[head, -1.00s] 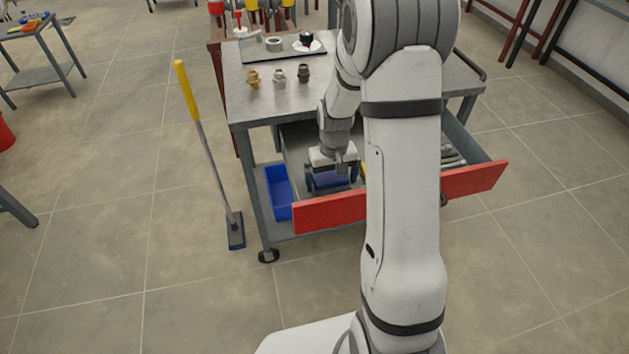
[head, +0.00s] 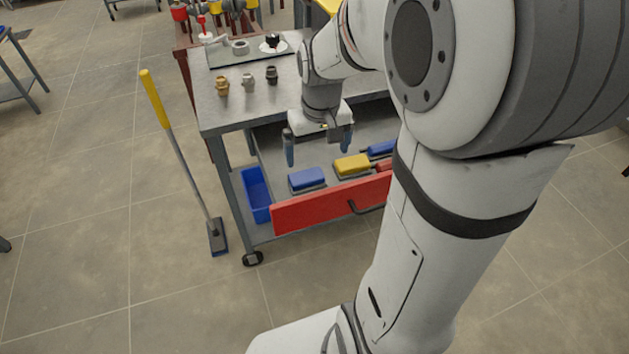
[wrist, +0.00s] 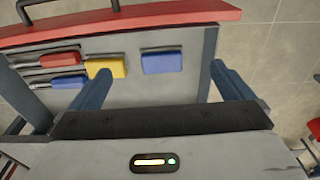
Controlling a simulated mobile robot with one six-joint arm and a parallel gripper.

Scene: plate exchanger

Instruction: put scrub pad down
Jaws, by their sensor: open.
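A blue scrub pad (head: 307,180) with a grey underside lies flat in the open drawer, near its left end behind the red front. It also shows in the wrist view (wrist: 162,62), between and beyond my fingertips. My gripper (head: 318,147) is open and empty above the drawer, apart from the pad. In the wrist view both fingers of my gripper (wrist: 160,73) stand wide apart with nothing between them.
A yellow pad (head: 352,165) and blue and red handled tools lie in the drawer beside the blue pad. The red drawer front (head: 320,206) stands out. A blue bin (head: 257,195) sits on the lower shelf; a yellow-handled broom (head: 184,150) stands left.

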